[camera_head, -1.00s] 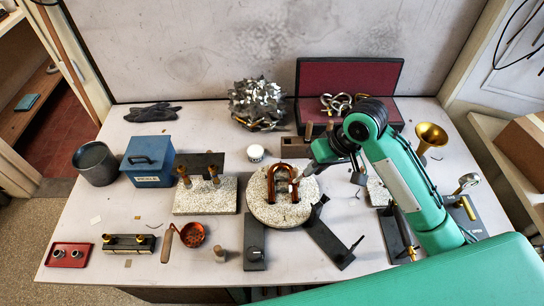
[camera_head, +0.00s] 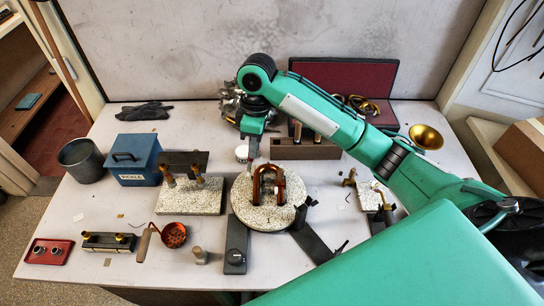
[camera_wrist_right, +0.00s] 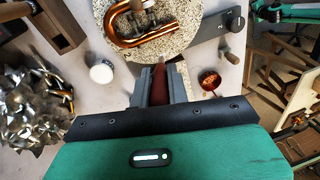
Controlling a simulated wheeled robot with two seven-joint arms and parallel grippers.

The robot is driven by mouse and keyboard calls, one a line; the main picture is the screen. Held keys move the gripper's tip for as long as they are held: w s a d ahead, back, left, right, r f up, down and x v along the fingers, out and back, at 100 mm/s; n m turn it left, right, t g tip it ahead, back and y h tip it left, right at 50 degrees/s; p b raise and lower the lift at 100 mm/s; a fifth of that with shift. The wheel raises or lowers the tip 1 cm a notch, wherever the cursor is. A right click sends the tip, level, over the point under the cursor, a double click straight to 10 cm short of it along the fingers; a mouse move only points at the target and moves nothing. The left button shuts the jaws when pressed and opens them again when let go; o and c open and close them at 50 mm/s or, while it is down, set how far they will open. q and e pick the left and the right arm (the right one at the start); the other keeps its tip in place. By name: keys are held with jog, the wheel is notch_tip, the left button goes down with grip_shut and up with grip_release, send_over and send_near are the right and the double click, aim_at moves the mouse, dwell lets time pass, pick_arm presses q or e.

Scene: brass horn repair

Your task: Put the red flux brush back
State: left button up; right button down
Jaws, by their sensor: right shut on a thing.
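My right gripper (camera_head: 253,168) hangs just behind the round speckled soldering disc (camera_head: 243,211), on its far left side. In the right wrist view its jaws (camera_wrist_right: 160,78) are shut on the red flux brush (camera_wrist_right: 160,90), a dark red handle between the fingers. The brush's far end points toward the disc and the bent copper tube (camera_wrist_right: 140,28) on it. In the head view I cannot make out the brush. A wooden block (camera_head: 305,150) with upright sticks stands at the back, right of the gripper; it also shows in the right wrist view (camera_wrist_right: 54,30). My left gripper is not in view.
A white jar (camera_wrist_right: 101,73) stands close to the gripper. Shiny metal scrap (camera_wrist_right: 38,105) lies at the back. The blue pickle box (camera_head: 135,160), the post stand (camera_head: 190,196) and the red strainer (camera_head: 174,235) are to the left. A brass bell (camera_head: 426,137) is at right.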

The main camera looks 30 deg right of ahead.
jog(key=w+d+r+n+t+h+b, duration=0.1)
jog(key=w+d+r+n+b, duration=0.1)
jog(key=w+d+r+n, duration=0.35)
jog(key=w+d+r+n+t+h+b, duration=0.1)
jog(key=w+d+r+n+h+b, duration=0.1)
jog(key=w+d+n, duration=0.5)
notch_tip(320, 180, down, 19)
jog(key=p, duration=0.3)
jog(key=shift+s+n+p, duration=0.35)
jog(key=shift+p, duration=0.05)
jog(key=c, duration=1.4)
grip_release()
jog(key=shift+f, duration=0.1)
jog(key=shift+o, duration=0.2)
notch_tip(320, 180, up, 12)
jog(key=a+b, duration=0.1)
jog(key=b, duration=0.1)
jog(key=shift+s, duration=0.35)
jog(key=shift+a, duration=0.1)
